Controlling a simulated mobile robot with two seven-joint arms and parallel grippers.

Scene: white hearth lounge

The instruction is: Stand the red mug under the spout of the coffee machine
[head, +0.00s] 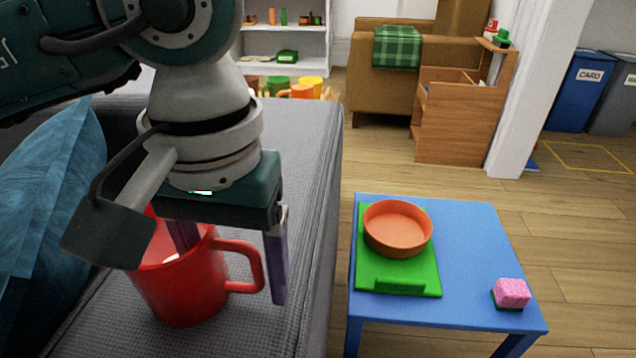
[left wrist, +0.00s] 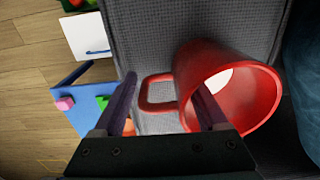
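The red mug (head: 185,290) stands upright on the grey sofa seat, its handle toward the right. It also shows in the left wrist view (left wrist: 250,105), with its open mouth and its handle between my fingers. My left gripper (head: 232,272) is open and points down over the mug's handle side. One finger is at the mug's mouth and seems to reach inside the rim; the other is outside, beyond the handle. In the left wrist view the left gripper (left wrist: 167,85) has a wide gap between its fingers. The coffee machine and my right gripper are not in view.
A blue cushion (head: 55,200) lies left of the mug on the sofa (head: 310,180). A low blue table (head: 470,240) to the right holds a green tray (head: 370,275), an orange bowl (head: 398,230) and a pink sponge (head: 512,293). Wooden floor is clear beyond the table.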

